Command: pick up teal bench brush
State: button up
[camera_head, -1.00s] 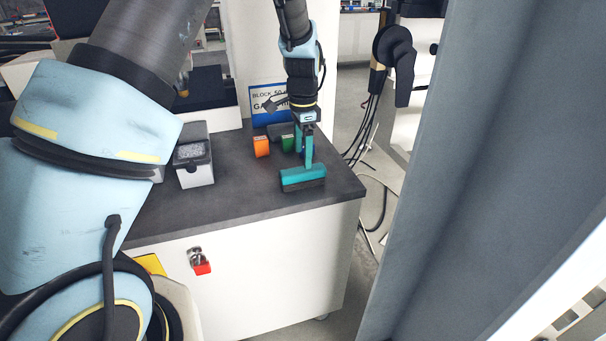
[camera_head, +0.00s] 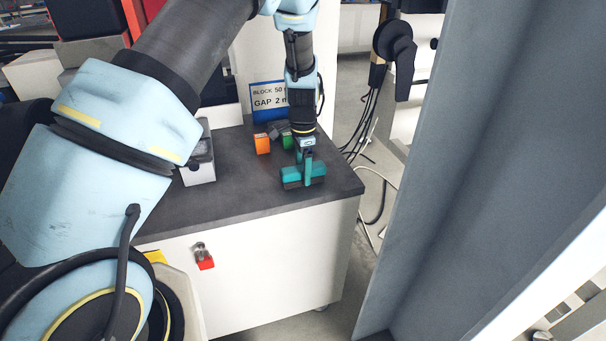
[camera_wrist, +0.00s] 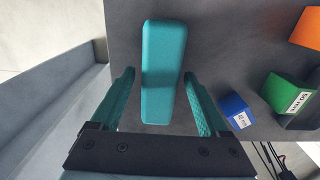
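The teal bench brush (camera_head: 291,175) lies on the dark bench top near its front right corner. In the wrist view the brush (camera_wrist: 162,75) is a long teal bar between the fingers, its near end reaching into the space between them. My gripper (camera_wrist: 160,95) is open, with teal fingers and a visible gap on each side of the brush. In the head view my gripper (camera_head: 306,175) is pointed down at the brush, one finger in front of it. The brush's dark lower part shows in the head view; the wrist view hides it.
An orange block (camera_head: 262,143) and a green block (camera_head: 287,140) stand behind the brush. A blue block (camera_wrist: 236,110) is close to the right finger. A sign (camera_head: 268,103) stands at the back. A white box (camera_head: 199,168) is to the left. A grey panel (camera_head: 490,150) rises at right.

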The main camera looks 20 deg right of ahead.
grip_shut()
dwell(0.4)
jog(key=shift+r, duration=0.1)
